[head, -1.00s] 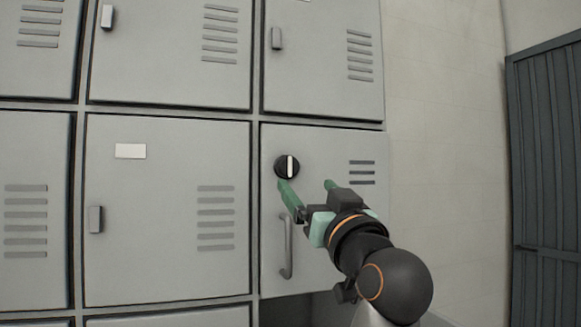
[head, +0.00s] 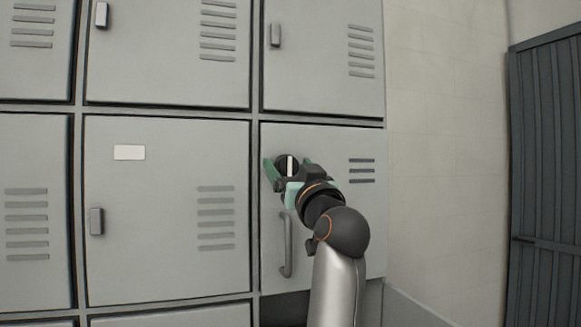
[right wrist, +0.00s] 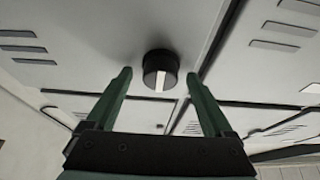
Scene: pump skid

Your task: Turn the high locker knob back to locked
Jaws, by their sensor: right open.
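The round black knob (head: 287,164) with a white bar sits on the locker door (head: 345,225) at the right of the middle row. Its white bar looks upright in the head view, and the knob also shows in the right wrist view (right wrist: 161,70). In the right wrist view, the knob stands between and just beyond the fingertips (right wrist: 158,75), with gaps on both sides. The knob's lower part is partly hidden in the head view. My left gripper is not in view.
A vertical bar handle (head: 285,245) is on the same door, below the knob. Other grey locker doors (head: 170,270) with small latches surround it. A bare wall (head: 440,150) and a dark slatted door (head: 545,170) are to the right.

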